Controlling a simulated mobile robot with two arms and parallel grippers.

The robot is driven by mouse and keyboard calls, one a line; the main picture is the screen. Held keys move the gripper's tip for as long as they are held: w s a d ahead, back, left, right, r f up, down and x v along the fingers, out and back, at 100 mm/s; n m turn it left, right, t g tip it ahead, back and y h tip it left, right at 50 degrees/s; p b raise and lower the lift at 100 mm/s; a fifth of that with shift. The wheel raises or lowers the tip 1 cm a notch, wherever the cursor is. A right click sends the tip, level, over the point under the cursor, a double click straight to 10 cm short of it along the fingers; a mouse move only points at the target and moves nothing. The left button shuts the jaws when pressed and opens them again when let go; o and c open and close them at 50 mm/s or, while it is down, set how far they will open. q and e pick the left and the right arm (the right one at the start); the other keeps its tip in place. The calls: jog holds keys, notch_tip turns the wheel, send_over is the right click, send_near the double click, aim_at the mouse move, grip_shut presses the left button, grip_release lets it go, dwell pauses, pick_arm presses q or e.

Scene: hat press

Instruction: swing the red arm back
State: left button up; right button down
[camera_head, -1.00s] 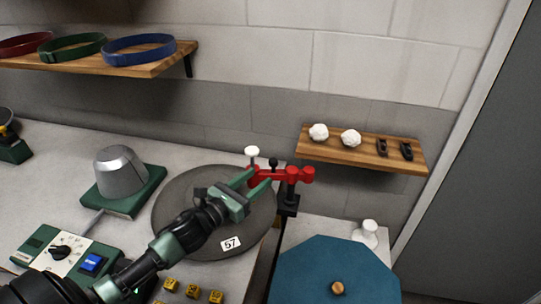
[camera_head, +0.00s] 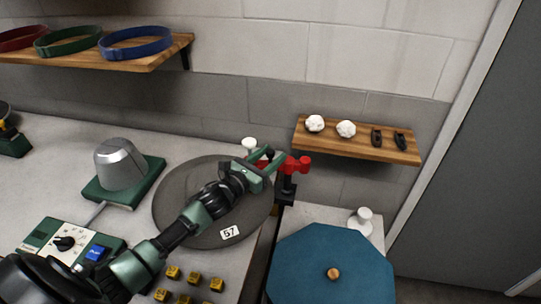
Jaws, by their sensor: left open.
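The red arm (camera_head: 298,165) is mounted on a black post (camera_head: 287,190) at the right edge of the grey worktop. Its right end shows clearly, and much of its left part is hidden behind my gripper. A white knob (camera_head: 249,144) stands at its left end. My left gripper (camera_head: 274,155) is open, with its green fingers over the left part of the red arm. I cannot tell whether the fingers touch the arm. My right gripper is not in view.
A dark round plate (camera_head: 172,207) with a 57 tag lies under my left arm. A grey metal hat block (camera_head: 120,165) stands to the left. A blue octagonal lid (camera_head: 335,265) is at the lower right. A wooden shelf (camera_head: 350,150) hangs on the wall behind.

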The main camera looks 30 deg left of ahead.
pick_arm(q)
jog(key=shift+a, duration=0.1)
grip_shut()
jog(key=shift+s, duration=0.1)
dwell(1.1)
